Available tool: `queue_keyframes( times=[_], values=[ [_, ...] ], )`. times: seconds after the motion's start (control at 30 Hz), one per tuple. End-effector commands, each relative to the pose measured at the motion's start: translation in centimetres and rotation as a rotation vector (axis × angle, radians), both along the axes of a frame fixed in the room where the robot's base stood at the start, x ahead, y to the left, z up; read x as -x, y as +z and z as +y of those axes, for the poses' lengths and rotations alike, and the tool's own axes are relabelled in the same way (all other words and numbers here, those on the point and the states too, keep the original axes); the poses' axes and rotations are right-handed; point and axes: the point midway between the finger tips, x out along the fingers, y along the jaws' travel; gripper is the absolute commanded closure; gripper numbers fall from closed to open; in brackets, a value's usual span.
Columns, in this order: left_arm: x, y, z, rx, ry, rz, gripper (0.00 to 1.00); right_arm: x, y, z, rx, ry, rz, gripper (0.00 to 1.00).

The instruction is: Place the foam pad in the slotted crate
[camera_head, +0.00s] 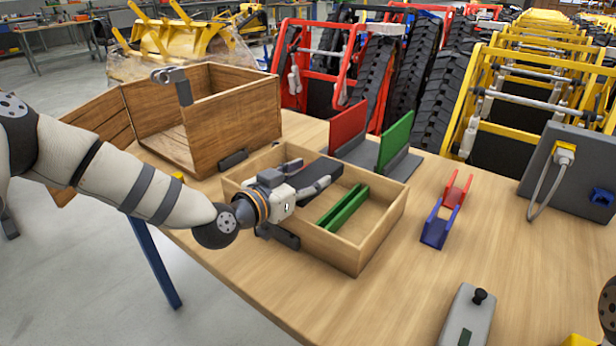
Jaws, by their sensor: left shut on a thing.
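The slotted crate (384,236) is a low, open wooden tray in the middle of the table. Two parallel green rails stand inside it, making a slot. My left gripper (307,176) is over the left part of the crate. It is shut on a dark grey flat slab, which I take to be the foam pad (321,169). The pad is over the crate's back left, left of the green rails. The gripper hides part of it, and I cannot tell whether it touches the crate floor. My right gripper is out of view.
A larger wooden box (240,118) with an open lid stands at the back left. Red (347,128) and green (396,141) upright panels stand behind the crate. Blue (438,226) and red (457,190) brackets lie to its right. A grey box (464,318) with a black knob is in front.

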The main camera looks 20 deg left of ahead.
Motion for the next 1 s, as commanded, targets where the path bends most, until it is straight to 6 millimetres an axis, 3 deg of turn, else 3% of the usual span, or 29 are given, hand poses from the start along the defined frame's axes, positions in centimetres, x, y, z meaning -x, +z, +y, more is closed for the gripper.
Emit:
queue_keyframes(
  times=[0.13, 0.6, 0.63, 0.7, 1.0],
  values=[
    [-0.1, 0.6, 0.0, 0.001, 0.001, -0.008, 0.7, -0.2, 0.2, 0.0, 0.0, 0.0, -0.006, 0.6],
    [0.0, -0.6, 0.0, 0.0, 0.001, -0.007, 0.7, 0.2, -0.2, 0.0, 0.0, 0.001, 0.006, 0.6],
    [0.0, -0.6, 0.0, 0.0, 0.001, -0.007, 0.46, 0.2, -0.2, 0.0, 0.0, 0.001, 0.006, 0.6],
    [0.0, -0.6, 0.0, 0.0, 0.001, -0.007, 0.31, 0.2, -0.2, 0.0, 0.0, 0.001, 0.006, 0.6],
    [0.0, -0.5, 0.0, 0.001, 0.001, -0.008, 0.31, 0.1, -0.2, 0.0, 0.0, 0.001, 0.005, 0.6]
  ],
)
